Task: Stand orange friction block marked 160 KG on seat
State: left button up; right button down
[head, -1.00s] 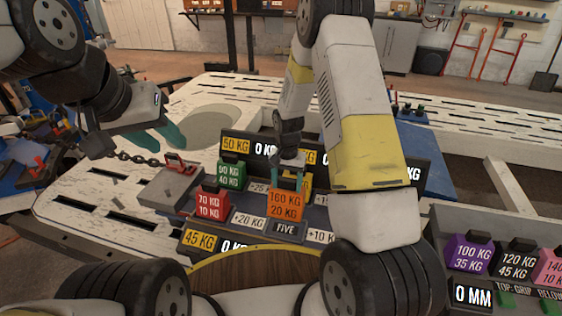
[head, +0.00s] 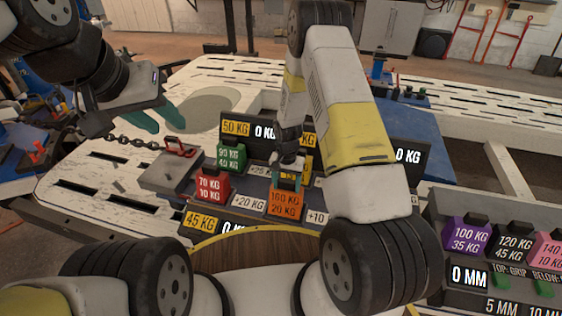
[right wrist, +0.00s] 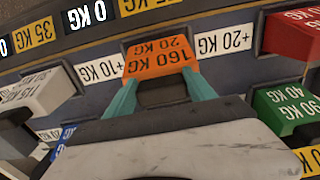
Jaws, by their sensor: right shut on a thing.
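The orange block (head: 285,204), marked 160 KG and 20 KG, is upright at the front middle of the dark rack. My right gripper (head: 288,178) is shut on its top, with a teal finger on each side. In the right wrist view, the orange block (right wrist: 160,55) shows between the fingers of the right gripper (right wrist: 163,92), between the +10 KG and +20 KG labels. The place under it is hidden, so I cannot tell whether it touches down. My left gripper (head: 155,118) is open and empty, above the white slotted table.
A red block (head: 212,184) and a green block (head: 231,155) stand left of the orange one. A grey weight with a red shackle (head: 172,168) lies further left. Purple (head: 466,236), black and pink blocks stand in a rack at right.

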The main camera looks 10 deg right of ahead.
jog(key=shift+f, duration=0.1)
jog(key=shift+c, duration=1.2)
grip_release()
